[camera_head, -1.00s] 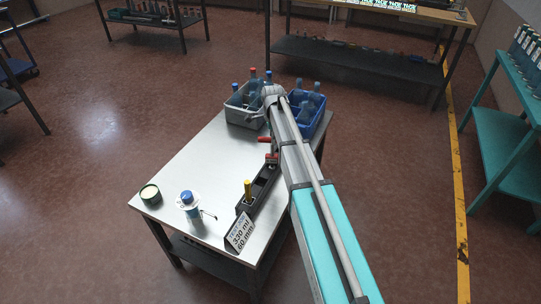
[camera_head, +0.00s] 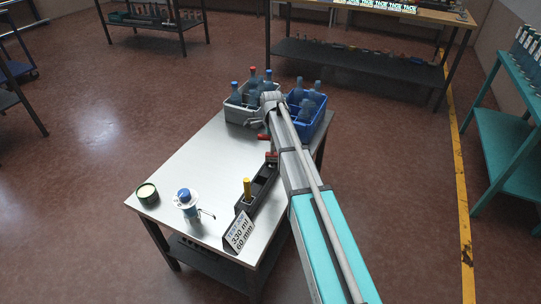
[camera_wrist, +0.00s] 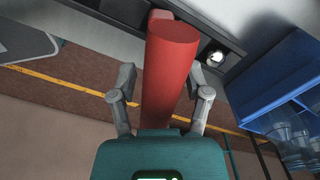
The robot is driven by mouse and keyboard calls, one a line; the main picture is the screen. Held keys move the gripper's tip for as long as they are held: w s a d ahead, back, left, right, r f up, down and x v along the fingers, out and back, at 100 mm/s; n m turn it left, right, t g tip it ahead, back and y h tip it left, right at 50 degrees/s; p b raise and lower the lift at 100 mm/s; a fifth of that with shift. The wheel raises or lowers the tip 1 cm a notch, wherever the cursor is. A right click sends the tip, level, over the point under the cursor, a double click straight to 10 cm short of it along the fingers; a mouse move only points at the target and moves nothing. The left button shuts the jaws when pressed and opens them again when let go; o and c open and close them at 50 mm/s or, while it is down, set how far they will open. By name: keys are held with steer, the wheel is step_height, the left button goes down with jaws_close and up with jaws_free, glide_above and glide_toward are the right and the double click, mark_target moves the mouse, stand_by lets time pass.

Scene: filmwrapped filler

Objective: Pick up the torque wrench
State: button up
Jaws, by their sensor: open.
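A thick red handle (camera_wrist: 168,75), which looks like that of the torque wrench, fills the middle of the wrist view. My gripper (camera_wrist: 166,88) is open, with one finger on each side of the handle. I cannot tell whether either finger touches it. In the head view the red handle (camera_head: 263,137) pokes out to the left of my arm, above the table. The arm hides most of the tool and part of my gripper there.
The black tool holder (camera_head: 262,190) on the metal table (camera_head: 180,165) carries a yellow-handled tool (camera_head: 247,187). A grey crate (camera_head: 236,114) and a blue crate (camera_head: 322,120) of bottles stand close behind.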

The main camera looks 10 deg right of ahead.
steer(key=shift+f+b, duration=0.35)
steer(key=shift+f, duration=0.3)
steer(key=shift+r, duration=0.1)
jaws_close()
